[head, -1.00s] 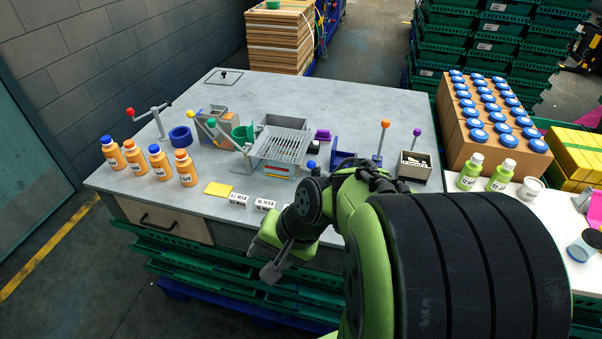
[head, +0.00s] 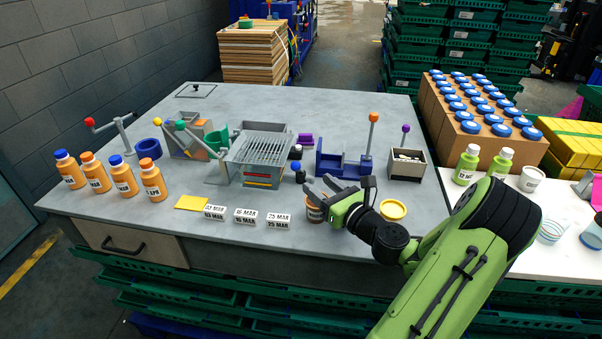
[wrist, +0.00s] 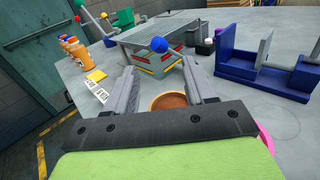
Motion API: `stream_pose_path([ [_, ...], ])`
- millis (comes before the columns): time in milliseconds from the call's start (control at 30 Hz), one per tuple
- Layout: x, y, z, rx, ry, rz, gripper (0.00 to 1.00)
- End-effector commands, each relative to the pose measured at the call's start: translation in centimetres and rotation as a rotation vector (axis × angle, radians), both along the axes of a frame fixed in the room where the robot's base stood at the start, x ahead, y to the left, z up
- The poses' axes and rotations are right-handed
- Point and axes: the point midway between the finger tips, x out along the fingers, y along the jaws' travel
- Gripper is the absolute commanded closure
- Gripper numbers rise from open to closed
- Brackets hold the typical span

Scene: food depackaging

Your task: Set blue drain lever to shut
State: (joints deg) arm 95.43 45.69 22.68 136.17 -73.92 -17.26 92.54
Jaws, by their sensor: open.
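The blue drain lever shows as a blue ball knob (head: 296,166) on a short stem, at the right front of the grate-topped grey box (head: 233,170). In the wrist view the blue knob (wrist: 160,45) lies straight ahead, between and just beyond the fingertips. My gripper (head: 318,185) is open and empty, low over the table's front part, a little right of the knob and apart from it. Both fingers also show in the wrist view (wrist: 158,66). I cannot tell the lever's setting.
The blue fixture (head: 343,163) with an orange-knobbed lever stands behind. Date blocks (head: 245,216) and orange bottles (head: 124,176) are to the left.

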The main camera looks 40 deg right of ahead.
Motion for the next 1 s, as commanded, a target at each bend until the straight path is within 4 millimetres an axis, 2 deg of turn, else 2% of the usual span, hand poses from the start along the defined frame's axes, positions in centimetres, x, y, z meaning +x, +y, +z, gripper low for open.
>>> stream_pose_path([
  [100,3.2,-0.1,0.0,-0.005,-0.003,0.007,0.46],
  [300,6.9,-0.7,0.0,-0.003,0.000,0.004,0.46],
  [433,7.9,-0.8,0.0,-0.001,0.000,0.002,0.46],
  [667,8.0,-0.9,0.0,-0.001,0.001,0.001,0.46],
  [1000,8.0,-0.9,0.0,-0.002,0.001,0.001,0.96],
])
